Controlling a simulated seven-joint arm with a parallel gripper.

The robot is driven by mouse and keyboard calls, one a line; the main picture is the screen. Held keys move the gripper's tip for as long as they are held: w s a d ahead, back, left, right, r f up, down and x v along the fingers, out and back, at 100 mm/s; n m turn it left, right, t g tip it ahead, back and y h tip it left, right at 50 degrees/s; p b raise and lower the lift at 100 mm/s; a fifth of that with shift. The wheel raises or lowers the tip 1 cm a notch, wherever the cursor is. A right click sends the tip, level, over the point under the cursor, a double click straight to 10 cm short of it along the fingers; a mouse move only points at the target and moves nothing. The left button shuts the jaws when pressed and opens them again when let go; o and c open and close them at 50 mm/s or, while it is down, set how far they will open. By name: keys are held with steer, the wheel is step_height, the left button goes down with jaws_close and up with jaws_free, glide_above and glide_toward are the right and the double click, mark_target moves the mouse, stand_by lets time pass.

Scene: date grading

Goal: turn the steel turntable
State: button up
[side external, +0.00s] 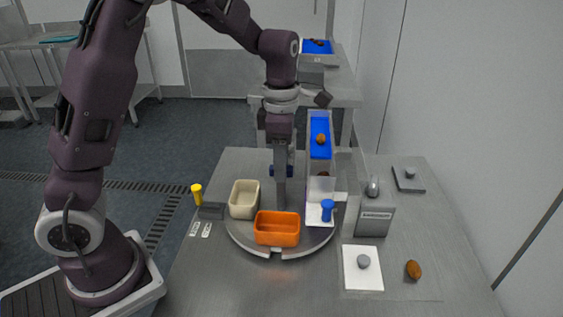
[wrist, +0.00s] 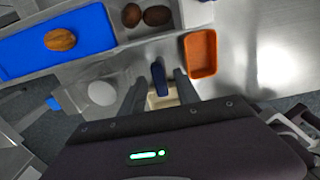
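The steel turntable (side external: 262,249) is a round grey disc with a notch at its near rim. An orange bin (side external: 277,229) stands at its near side and a cream bin (side external: 244,199) at its left; the orange bin (wrist: 201,53) is also in the wrist view. My gripper (side external: 281,206) points down over the disc, behind the orange bin. In the wrist view my gripper's (wrist: 159,82) fingers are apart, with a blue upright piece (wrist: 158,78) showing between them. I cannot tell whether they touch it. The fingers partly hide the cream bin (wrist: 163,101).
A blue conveyor (side external: 320,145) carrying a date (side external: 321,139) runs back at the right. A blue knob (side external: 327,209) stands at its near end. A scale (side external: 374,219), a white pad (side external: 363,272) and a loose date (side external: 413,269) lie right.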

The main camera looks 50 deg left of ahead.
step_height(320, 180, up, 7)
steer(key=shift+f, duration=0.1)
steer(key=shift+s+r+m, duration=0.25)
steer(key=shift+r+m, duration=0.05)
steer(key=shift+r, duration=0.05)
steer(key=s+d+r+m+t, duration=0.1)
steer(key=s+m+t, duration=0.1)
steer(key=s+m, duration=0.9)
steer(key=s+d+r+m+t, duration=0.2)
steer(key=s+m+t, duration=0.1)
steer(key=s+m, duration=0.8)
steer(key=m, duration=0.4)
steer(key=shift+s+d+r+t, duration=0.15)
steer(key=shift+d+t, duration=0.1)
steer(key=shift+t, duration=0.05)
